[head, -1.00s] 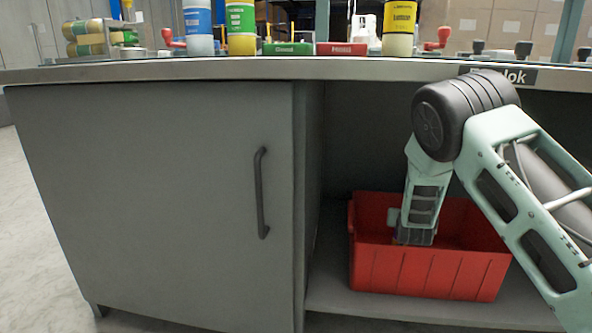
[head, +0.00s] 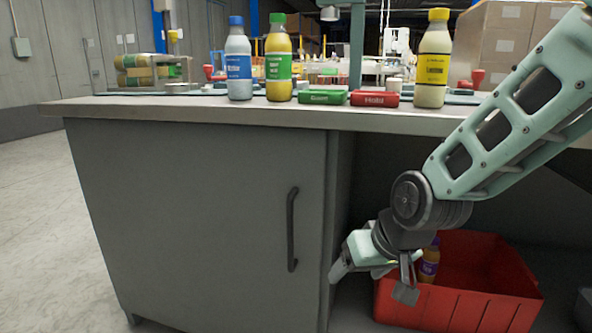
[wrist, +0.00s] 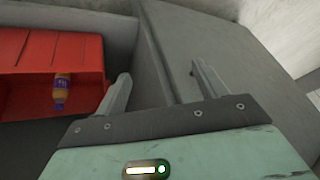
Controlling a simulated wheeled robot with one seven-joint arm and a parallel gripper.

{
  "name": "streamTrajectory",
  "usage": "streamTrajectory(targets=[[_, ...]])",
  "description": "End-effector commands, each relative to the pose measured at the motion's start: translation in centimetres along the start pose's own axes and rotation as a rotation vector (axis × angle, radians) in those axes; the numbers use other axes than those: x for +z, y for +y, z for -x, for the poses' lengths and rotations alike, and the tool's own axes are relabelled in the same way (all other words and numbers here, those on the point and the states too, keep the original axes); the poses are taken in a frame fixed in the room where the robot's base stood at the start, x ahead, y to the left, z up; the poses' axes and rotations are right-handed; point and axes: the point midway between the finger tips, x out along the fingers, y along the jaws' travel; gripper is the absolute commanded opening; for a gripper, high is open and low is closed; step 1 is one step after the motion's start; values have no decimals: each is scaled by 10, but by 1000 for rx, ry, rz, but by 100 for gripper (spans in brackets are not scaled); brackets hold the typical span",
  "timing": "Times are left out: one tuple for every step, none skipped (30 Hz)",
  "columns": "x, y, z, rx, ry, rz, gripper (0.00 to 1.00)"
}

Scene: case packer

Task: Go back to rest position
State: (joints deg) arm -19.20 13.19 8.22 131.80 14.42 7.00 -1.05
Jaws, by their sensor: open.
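My gripper (head: 373,281) is open and empty. It hangs at the end of my bent arm, in front of the cabinet's open bay and beside the left end of the red crate. In the wrist view its two fingers (wrist: 160,80) stand apart with nothing between them. In the red crate (head: 480,308) an orange bottle with a purple label (head: 430,262) stands near the left end, partly hidden by my gripper. The wrist view also shows this bottle (wrist: 61,90) in the crate (wrist: 80,42), clear of the fingers.
The grey cabinet door (head: 200,215) with its handle (head: 292,230) is left of my gripper. On the counter (head: 200,112) above stand a blue-labelled bottle (head: 239,66), a green-labelled bottle (head: 279,68) and a yellow-labelled bottle (head: 433,62), with a green box (head: 322,97) and a red box (head: 374,100).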

Motion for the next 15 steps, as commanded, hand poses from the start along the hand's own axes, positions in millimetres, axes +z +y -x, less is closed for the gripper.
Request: streamTrajectory(targets=[[19, -18, 28, -19, -60, 53, 71], [33, -26, 40, -26, -99, 84, 71], [52, -34, 54, -32, -149, 126, 71], [64, -39, 64, -34, -184, 155, 71], [77, -43, 74, -34, -218, 183, 71], [93, -46, 87, -31, -261, 220, 71], [105, -48, 96, -28, -291, 246, 71], [116, -50, 105, -23, -319, 271, 71], [130, -50, 117, -15, -356, 306, 71], [140, -50, 126, -7, -384, 330, 71], [150, -49, 135, 2, -410, 355, 71], [164, -47, 146, 16, -446, 386, 71], [173, -45, 155, 28, -471, 411, 71], [173, -45, 163, 33, -482, 416, 71], [165, -47, 170, 29, -478, 410, 71]])
